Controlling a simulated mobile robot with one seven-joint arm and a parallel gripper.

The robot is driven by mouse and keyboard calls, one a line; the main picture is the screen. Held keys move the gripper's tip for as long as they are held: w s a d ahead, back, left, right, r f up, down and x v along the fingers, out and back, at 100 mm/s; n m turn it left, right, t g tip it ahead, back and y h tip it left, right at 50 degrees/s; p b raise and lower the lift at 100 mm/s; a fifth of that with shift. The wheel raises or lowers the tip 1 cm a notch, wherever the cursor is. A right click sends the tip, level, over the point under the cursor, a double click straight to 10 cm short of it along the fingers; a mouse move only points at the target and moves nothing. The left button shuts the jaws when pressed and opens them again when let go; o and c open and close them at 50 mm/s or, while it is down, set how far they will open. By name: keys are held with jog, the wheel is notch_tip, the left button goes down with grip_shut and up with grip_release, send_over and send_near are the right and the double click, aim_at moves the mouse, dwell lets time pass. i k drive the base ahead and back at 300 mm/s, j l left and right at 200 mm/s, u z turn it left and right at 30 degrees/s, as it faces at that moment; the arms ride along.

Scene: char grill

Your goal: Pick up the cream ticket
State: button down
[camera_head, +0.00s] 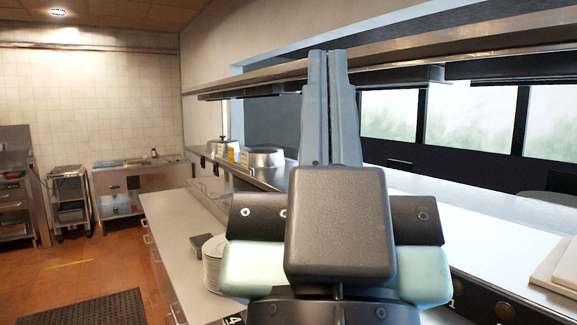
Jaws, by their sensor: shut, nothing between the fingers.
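My gripper (328,54) stands upright in the middle of the head view, its two grey-blue fingers side by side, shut and empty. The fingertips overlap the metal overhead shelf (420,52) in the picture; I cannot tell whether they touch it. I cannot make out the cream ticket for certain. Small yellowish items (233,154) stand on the pass shelf left of my gripper, too small to identify. My gripper and wrist hide part of the counter and pass shelf behind them.
A stack of white plates (212,272) and a small dark box (202,243) are on the counter (170,222) at left. Metal pans (263,157) stand on the pass shelf. Pale boards (556,272) lie at far right. Open floor (88,264) is at left, with a dark mat (85,308).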

aim_at(244, 161)
jog(key=i+j+u, duration=0.7)
jog(key=i, duration=0.2)
jog(key=i+u, duration=0.45)
jog(key=i, duration=1.15)
jog(key=i+j+z, duration=0.1)
jog(key=i+z, duration=0.35)
jog(key=i+j+z, duration=0.25)
jog(key=i+z, duration=0.2)
jog(key=i+j+z, duration=0.65)
jog(key=z, duration=0.25)
jog(key=i+j+z, duration=0.2)
jog(key=z, duration=0.2)
jog(key=i+j+z, duration=0.15)
jog(key=j+z, duration=0.7)
jog(key=i+j+z, duration=0.2)
jog(key=i+j, duration=0.1)
jog(key=j, duration=0.05)
